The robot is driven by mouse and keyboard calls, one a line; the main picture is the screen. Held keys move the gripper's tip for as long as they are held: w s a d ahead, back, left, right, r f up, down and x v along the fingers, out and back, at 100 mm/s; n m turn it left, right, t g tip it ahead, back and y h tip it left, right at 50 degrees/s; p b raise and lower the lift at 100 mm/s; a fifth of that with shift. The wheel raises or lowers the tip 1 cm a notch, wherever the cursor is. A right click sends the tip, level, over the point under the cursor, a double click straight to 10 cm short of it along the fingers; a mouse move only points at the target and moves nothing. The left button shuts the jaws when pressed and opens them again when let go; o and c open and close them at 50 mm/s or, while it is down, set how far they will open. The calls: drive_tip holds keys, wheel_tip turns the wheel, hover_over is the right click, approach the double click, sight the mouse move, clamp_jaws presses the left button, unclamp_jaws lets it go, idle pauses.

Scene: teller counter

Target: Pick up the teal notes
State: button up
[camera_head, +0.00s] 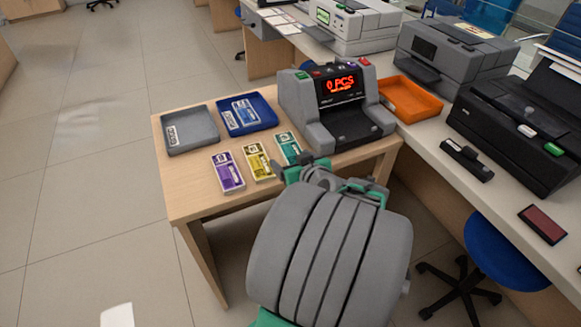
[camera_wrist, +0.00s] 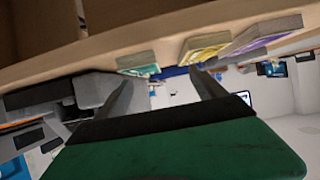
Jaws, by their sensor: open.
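The teal notes (camera_head: 288,148) are a small banded bundle lying flat on the wooden side table, at the right end of a row with the yellow notes (camera_head: 257,162) and the purple notes (camera_head: 228,173). In the wrist view, which looks upside down, the teal notes (camera_wrist: 138,63) show at the table edge beyond my left-hand finger. The yellow notes (camera_wrist: 207,46) show beyond the other finger. My gripper (camera_wrist: 161,77) is open with nothing between its fingers. It is close to the table's front edge, apart from the notes. My arm hides most of it in the head view.
A note counter (camera_head: 338,105) reading "0 PCS" stands close behind and right of the teal notes. A grey tray (camera_head: 190,130) and a blue tray (camera_head: 247,114) sit behind the row. An orange tray (camera_head: 411,97) is right of the counter. The table's front left is bare.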

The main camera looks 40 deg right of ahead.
sight(291, 148)
drive_tip(key=shift+s+d+f+m+h, duration=0.15)
drive_tip(key=shift+s+d+h, duration=0.05)
drive_tip(key=shift+d, duration=0.2)
drive_tip(key=shift+s+d+f+m+h, duration=0.15)
drive_tip(key=shift+d+h, duration=0.05)
drive_tip(key=shift+d, duration=0.2)
drive_tip(key=shift+w+d, duration=0.25)
drive_tip(key=shift+w, duration=0.05)
drive_tip(key=x, duration=0.7)
drive_tip(key=shift+s+d+r+b, duration=0.1)
drive_tip(key=shift+d+r+b, duration=0.1)
drive_tip(key=shift+d+b, duration=0.15)
drive_tip(key=c, duration=1.5)
